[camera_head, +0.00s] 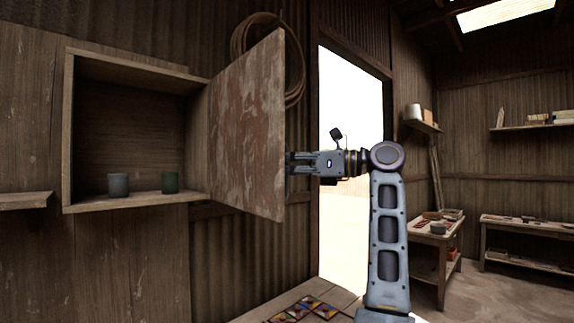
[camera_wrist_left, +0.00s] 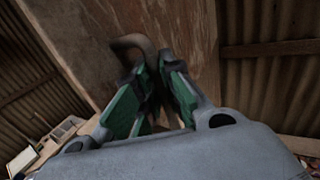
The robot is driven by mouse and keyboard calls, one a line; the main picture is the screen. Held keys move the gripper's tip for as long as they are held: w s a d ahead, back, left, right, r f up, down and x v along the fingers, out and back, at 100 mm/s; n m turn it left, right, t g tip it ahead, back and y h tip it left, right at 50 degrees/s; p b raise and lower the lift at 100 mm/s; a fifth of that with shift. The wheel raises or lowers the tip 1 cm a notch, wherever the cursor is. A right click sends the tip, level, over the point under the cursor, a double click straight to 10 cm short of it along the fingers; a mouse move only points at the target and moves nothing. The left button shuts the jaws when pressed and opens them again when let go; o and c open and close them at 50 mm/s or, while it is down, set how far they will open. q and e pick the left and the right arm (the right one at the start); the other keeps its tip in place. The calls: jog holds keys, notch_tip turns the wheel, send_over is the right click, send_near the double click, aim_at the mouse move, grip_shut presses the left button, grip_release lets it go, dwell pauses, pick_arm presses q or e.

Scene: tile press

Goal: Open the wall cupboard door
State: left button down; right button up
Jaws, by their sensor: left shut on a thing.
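The wall cupboard (camera_head: 68,130) stands open at the left in the head view. Its worn wooden door (camera_head: 248,130) is swung out to the right, away from the front of the box. My left gripper (camera_head: 290,163) is at the door's free edge, on its far side from the cupboard interior as seen here. In the left wrist view my left gripper (camera_wrist_left: 152,100) is shut on a curved brown handle (camera_wrist_left: 132,43) against the door panel (camera_wrist_left: 90,40). The grip point is partly hidden by the fingers. My right gripper is not in view.
A rope coil (camera_head: 240,42) hangs behind the door. A bright doorway (camera_head: 345,110) lies behind my arm. Coloured tiles (camera_head: 305,308) lie on a bench below. Work tables stand at the right.

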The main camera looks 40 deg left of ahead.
pick_arm(q)
jog(key=c, duration=1.5)
grip_release()
jog(key=shift+v, duration=6)
jog(key=shift+f, duration=0.1)
